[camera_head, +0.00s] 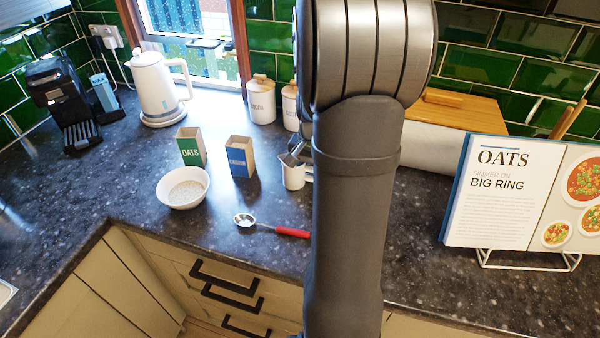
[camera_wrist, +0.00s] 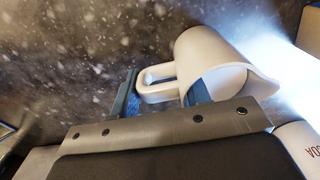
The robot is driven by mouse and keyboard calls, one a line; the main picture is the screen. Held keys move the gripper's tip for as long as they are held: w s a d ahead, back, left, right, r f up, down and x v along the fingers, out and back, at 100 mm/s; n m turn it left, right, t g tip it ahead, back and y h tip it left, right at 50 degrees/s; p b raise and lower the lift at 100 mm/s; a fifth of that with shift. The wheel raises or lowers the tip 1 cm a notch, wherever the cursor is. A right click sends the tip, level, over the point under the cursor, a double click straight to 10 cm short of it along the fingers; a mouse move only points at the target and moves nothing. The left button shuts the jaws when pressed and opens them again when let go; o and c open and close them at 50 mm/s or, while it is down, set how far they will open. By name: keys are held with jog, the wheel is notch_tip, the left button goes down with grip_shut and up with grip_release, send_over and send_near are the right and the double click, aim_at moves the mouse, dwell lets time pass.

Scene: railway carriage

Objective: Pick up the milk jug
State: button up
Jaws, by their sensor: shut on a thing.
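The milk jug (camera_head: 293,174) is small, white and upright on or just above the dark worktop, left of my arm in the head view. In the wrist view the jug (camera_wrist: 205,50) shows its open mouth, spout to the right and handle to the left. My gripper (camera_wrist: 160,88) is shut on the jug at its handle side, with one finger at the outer left of the handle. In the head view my gripper is mostly hidden behind my arm. I cannot tell whether the jug's base touches the worktop.
A blue carton (camera_head: 241,157) stands just left of the jug, with a green oats carton (camera_head: 191,147) and a white bowl (camera_head: 183,188) beyond. A red-handled measuring scoop (camera_head: 272,228) lies in front. White canisters (camera_head: 261,99) stand behind. A recipe book (camera_head: 500,190) is at right.

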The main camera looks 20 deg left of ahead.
jog(key=shift+r, duration=0.15)
jog(key=shift+r, duration=0.25)
jog(key=r, duration=0.4)
jog(key=shift+d, duration=0.3)
jog(key=s+d+r, duration=0.2)
jog(key=d+r, duration=0.8)
jog(key=r, duration=0.2)
jog(key=shift+s+d+r, duration=0.15)
jog(key=shift+d, duration=0.25)
